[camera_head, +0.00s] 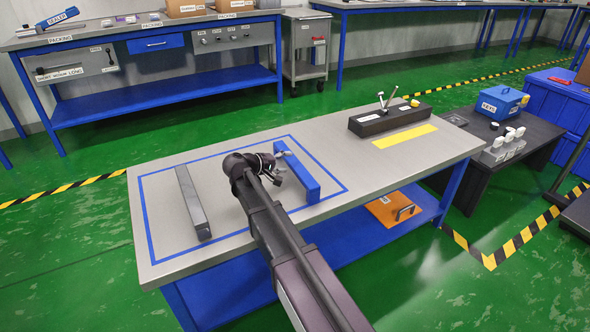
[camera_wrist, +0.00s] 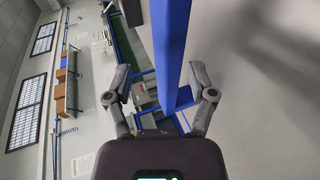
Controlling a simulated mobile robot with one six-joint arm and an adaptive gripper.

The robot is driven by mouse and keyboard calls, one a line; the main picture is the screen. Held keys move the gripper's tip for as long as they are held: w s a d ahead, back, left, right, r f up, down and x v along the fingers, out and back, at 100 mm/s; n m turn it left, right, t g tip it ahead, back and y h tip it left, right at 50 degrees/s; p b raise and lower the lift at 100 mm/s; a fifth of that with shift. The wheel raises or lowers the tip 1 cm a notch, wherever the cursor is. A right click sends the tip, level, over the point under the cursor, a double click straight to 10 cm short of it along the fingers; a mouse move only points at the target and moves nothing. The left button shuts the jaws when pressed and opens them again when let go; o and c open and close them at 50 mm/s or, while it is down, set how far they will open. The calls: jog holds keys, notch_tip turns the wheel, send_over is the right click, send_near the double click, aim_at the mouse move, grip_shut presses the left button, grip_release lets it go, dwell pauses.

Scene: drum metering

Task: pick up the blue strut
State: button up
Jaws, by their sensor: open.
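The blue strut (camera_head: 298,172) is a long square bar on the grey table (camera_head: 236,191), near the right side of the blue outlined area. In the wrist view the strut (camera_wrist: 171,45) runs down from the top edge to between my fingers. My gripper (camera_head: 276,178) is open just left of the strut in the head view. In the wrist view its two fingers (camera_wrist: 160,74) stand apart on either side of the strut, with gaps showing. My arm and wrist hide part of the table; contact cannot be seen.
A grey strut (camera_head: 192,203) lies left of my arm inside the outline. A black block (camera_head: 390,119) with upright tools stands at the table's far right, by a yellow strip (camera_head: 405,136). A dark side table (camera_head: 540,131) holds a blue box (camera_head: 502,102).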

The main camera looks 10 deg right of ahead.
aim_at(298, 162)
jog(key=shift+w+d+f, duration=0.1)
jog(key=shift+d, duration=0.2)
jog(key=b+x, duration=0.1)
jog(key=x, duration=0.3)
jog(key=shift+f+b, duration=0.25)
jog(key=shift+b, duration=0.15)
jog(key=shift+w+d+f, duration=0.1)
jog(key=shift+d, duration=0.45)
jog(key=shift+c, duration=0.2)
grip_shut()
